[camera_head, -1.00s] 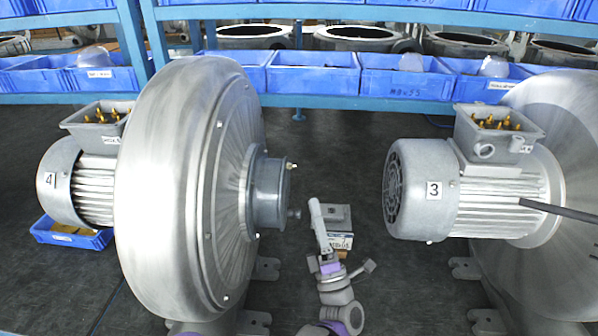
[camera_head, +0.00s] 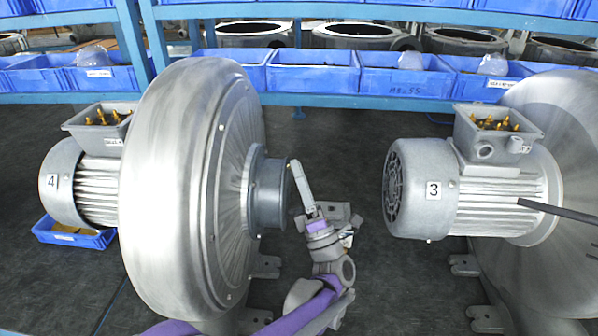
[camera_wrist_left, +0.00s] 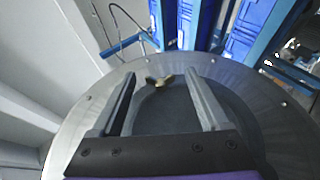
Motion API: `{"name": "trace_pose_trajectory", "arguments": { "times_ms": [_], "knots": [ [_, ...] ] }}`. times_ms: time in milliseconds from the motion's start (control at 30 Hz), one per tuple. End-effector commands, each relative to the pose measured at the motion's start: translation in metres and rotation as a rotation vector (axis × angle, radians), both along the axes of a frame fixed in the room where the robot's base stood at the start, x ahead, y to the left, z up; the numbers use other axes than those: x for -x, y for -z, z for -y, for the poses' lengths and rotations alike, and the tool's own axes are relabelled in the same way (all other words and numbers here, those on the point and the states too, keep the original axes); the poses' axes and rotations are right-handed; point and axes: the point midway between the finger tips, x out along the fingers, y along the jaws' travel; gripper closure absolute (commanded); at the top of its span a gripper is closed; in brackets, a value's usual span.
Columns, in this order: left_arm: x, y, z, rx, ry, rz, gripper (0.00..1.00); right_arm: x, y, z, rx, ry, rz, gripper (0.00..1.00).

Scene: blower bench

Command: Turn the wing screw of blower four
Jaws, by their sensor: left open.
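Blower four (camera_head: 190,190), marked with a 4 on its motor (camera_head: 95,185), stands at the left in the head view. Its hub (camera_head: 268,193) faces right. My left gripper (camera_head: 296,168) is just right of the hub, its fingers pointing up and slightly left. In the left wrist view my left gripper (camera_wrist_left: 159,75) is open and empty. The small brass wing screw (camera_wrist_left: 160,81) shows on the blower's round end between the fingers, near their tips, gripped by neither. In the head view the screw is hidden behind the fingers.
Blower three (camera_head: 470,195) stands at the right, a gap away from my left gripper. A blue shelf with bins (camera_head: 312,75) runs along the back. A blue tray (camera_head: 72,236) lies under the motor.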

Motion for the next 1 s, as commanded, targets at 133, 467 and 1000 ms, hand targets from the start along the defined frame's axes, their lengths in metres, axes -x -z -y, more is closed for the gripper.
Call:
{"name": "trace_pose_trajectory", "arguments": {
  "times_ms": [133, 467, 1000],
  "knots": [
    [-0.0007, -0.0007, -0.0005, 0.000, 0.000, 0.000, 0.21, 0.0000, 0.0000, 0.0000, 0.000, 0.000, 0.000, 0.50],
    [-0.0005, -0.0004, -0.0004, 0.000, 0.000, 0.000, 0.61, 0.0000, 0.0000, 0.0000, 0.000, 0.000, 0.000, 0.50],
    [0.0005, -0.0015, -0.0003, 0.002, 0.002, -0.032, 1.00, -0.0003, -0.0031, 0.0000, 0.000, 0.000, 0.001, 0.50]
  ]
}}
